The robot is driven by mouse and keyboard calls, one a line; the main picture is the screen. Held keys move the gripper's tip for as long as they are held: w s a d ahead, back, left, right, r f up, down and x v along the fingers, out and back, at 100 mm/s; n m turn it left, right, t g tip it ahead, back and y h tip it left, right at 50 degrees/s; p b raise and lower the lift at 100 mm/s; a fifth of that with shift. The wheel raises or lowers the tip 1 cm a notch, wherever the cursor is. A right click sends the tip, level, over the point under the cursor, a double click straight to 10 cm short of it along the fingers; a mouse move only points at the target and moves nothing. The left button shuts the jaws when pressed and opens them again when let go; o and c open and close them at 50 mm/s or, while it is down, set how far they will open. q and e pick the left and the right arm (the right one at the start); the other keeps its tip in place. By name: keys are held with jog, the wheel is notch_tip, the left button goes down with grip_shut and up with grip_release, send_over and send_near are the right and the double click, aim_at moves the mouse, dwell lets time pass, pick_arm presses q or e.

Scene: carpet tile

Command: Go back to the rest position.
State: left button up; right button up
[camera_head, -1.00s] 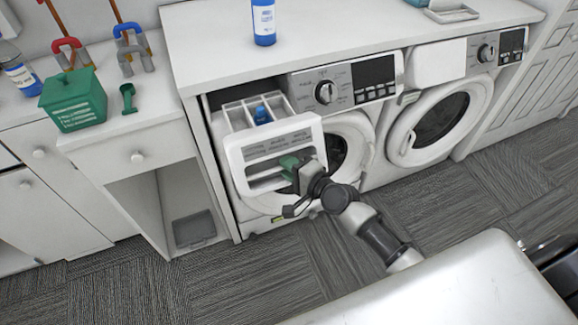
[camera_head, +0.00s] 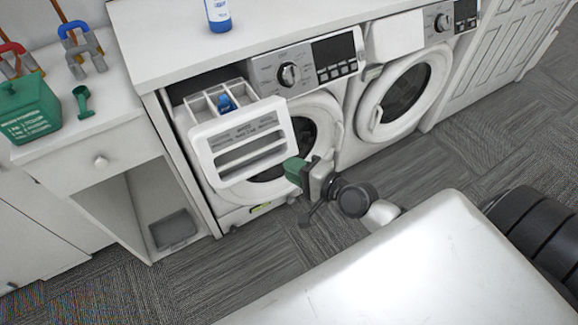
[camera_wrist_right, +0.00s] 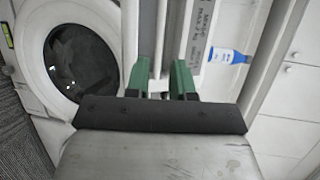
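My right gripper (camera_head: 295,170) is in front of the left washing machine (camera_head: 302,110), just right of the pulled-out detergent drawer (camera_head: 237,140). In the head view it appears clear of the drawer front. A blue insert (camera_head: 226,103) sits in one drawer compartment. My left gripper is in neither current view.
A blue bottle (camera_head: 218,14) stands on the white counter above the washers. A green box (camera_head: 29,108) and a green scoop (camera_head: 82,102) are on the left cabinet. A second washer (camera_head: 402,92) is to the right. Carpet floor (camera_head: 470,160) is free at the right.

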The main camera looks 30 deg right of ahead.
dwell(0.3)
jog(key=s+d+f+n+g+h, duration=0.1)
jog(key=s+f+n+g+h, duration=0.15)
jog(key=f, duration=0.75)
jog(key=s+d+f+n+g+h, duration=0.15)
jog(key=s+f, duration=0.25)
jog(key=f, duration=0.5)
jog(key=s+d+f+n+g+h, duration=0.1)
jog(key=s+d+f+n+g, duration=0.15)
jog(key=f, duration=0.75)
jog(key=s+a+f+n+g, duration=0.1)
jog(key=s+f+n+g, duration=0.1)
jog(key=s+f, duration=0.3)
jog(key=s+a+f+n+g+h, duration=0.1)
jog(key=s+f+n, duration=0.3)
jog(key=s, duration=0.9)
jog(key=s+a+f+n+g, duration=0.2)
jog(key=s+f+n+g, duration=0.2)
jog(key=s+f, duration=0.3)
jog(key=shift+s+a+h, duration=0.3)
jog(key=shift+s+h, duration=0.1)
jog(key=shift+s, duration=0.55)
